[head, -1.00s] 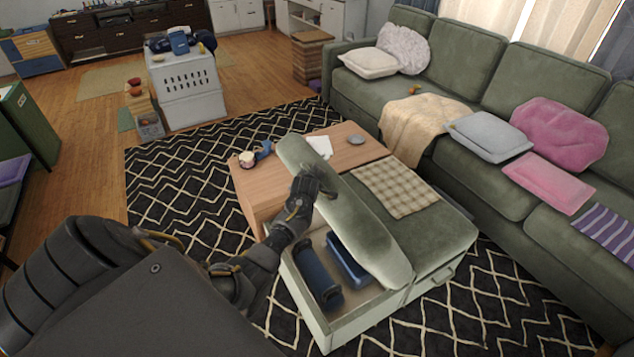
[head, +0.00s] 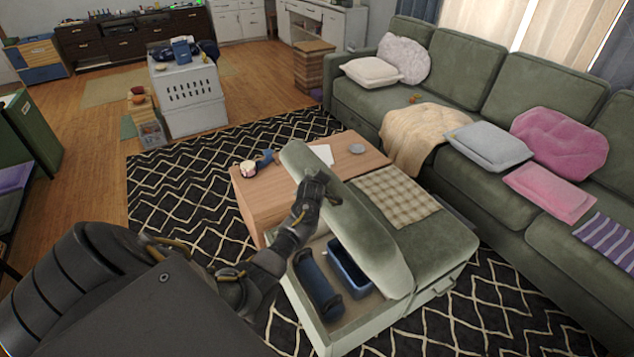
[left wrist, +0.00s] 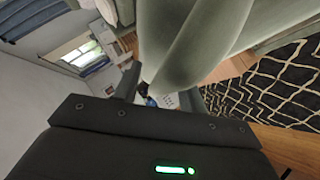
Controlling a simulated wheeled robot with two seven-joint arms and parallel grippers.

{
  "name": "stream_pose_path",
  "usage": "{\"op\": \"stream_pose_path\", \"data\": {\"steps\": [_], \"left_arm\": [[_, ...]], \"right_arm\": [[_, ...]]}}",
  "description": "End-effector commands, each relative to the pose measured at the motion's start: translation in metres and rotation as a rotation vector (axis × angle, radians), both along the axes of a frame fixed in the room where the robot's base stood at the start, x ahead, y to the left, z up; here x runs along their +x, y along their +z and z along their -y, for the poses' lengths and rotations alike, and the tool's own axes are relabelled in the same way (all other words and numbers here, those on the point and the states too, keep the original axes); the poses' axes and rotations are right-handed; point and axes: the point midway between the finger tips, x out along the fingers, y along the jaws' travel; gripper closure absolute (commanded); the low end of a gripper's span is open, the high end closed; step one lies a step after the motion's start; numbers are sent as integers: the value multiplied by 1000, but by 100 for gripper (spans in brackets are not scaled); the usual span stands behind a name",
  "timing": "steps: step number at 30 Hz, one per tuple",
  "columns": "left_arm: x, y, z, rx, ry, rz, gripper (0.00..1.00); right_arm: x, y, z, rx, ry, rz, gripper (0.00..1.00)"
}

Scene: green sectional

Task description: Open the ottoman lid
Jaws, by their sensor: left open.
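The ottoman (head: 345,335) is a green upholstered box in front of the sofa. Its cushioned lid (head: 365,235) is raised and tilted up toward the right, so the compartment shows. A dark blue roll (head: 316,285) and a blue bin (head: 350,268) lie inside. My left gripper (head: 318,185) is at the lid's upper left edge in the head view; its fingertips are partly hidden there. In the left wrist view the open fingers (left wrist: 158,90) are close to the green lid (left wrist: 195,45); I cannot tell whether they touch it. My right gripper is not in view.
A wooden coffee table (head: 262,190) stands directly behind the ottoman. A plaid cloth (head: 395,195) lies on the ottoman's closed right part. The green sofa (head: 470,185) runs along the right. The patterned rug (head: 185,205) is clear to the left.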

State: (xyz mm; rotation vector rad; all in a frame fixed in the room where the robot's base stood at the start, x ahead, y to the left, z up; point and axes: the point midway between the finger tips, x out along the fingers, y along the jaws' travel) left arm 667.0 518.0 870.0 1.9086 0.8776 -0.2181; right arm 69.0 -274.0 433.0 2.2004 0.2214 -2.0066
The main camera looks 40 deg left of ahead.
Motion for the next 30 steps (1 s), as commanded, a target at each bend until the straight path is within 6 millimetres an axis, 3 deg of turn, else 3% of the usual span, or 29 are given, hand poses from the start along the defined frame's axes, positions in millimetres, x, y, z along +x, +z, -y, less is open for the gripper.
{"op": "stream_pose_path", "data": {"steps": [8, 21, 30], "left_arm": [[-9, 6, 7, 0, -1, 2, 59], [-63, 44, 43, -2, -1, 2, 59], [-78, 54, 52, 0, 0, 0, 59]], "right_arm": [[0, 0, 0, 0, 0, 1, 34], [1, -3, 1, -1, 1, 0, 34], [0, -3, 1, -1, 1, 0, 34]]}}
